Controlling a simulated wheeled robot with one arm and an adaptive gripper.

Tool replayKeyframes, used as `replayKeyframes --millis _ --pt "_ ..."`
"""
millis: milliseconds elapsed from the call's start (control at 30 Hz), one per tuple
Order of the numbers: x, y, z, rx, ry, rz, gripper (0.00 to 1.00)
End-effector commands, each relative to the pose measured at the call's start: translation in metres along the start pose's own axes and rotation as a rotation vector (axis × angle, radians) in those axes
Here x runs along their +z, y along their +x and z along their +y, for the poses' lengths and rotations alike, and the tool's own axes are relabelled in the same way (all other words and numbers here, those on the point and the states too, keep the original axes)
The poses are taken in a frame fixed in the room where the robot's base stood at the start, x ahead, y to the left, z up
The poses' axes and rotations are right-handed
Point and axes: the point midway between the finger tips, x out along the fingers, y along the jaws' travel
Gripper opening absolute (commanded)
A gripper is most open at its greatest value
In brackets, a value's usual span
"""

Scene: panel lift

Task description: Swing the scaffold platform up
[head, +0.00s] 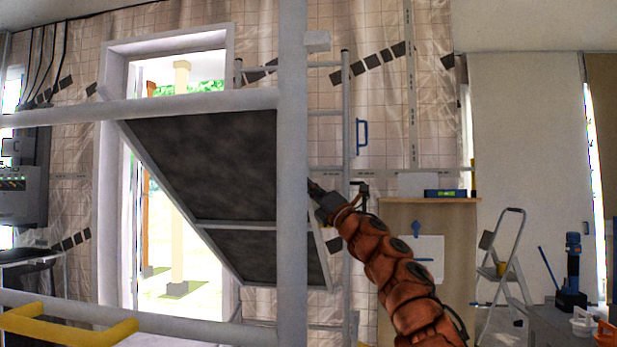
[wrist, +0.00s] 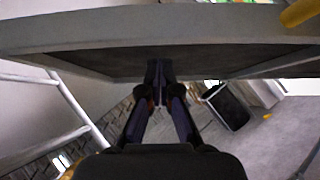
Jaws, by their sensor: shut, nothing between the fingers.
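The scaffold platform (head: 205,160) is a dark panel in a grey frame. In the wrist view the platform's pale frame edge (wrist: 150,30) and dark face cross the top of the picture. My gripper (head: 314,188) is at the panel's right side, partly behind the scaffold post. In the wrist view my gripper (wrist: 160,72) is shut and empty, its tips at the panel's dark face. I cannot tell whether they touch.
A thick scaffold post (head: 292,240) stands in front of the panel. An upper rail (head: 60,114) and a lower rail (head: 190,327) cross the view. A yellow bar (head: 80,332) is at lower left. A wooden cabinet (head: 425,260) and a stepladder (head: 505,260) stand to the right.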

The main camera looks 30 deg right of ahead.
Motion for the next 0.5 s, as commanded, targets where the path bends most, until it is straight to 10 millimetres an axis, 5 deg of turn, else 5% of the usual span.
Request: replayKeyframes --millis 500 --pt "0.014 0.015 0.001 0.001 0.001 0.001 0.0"
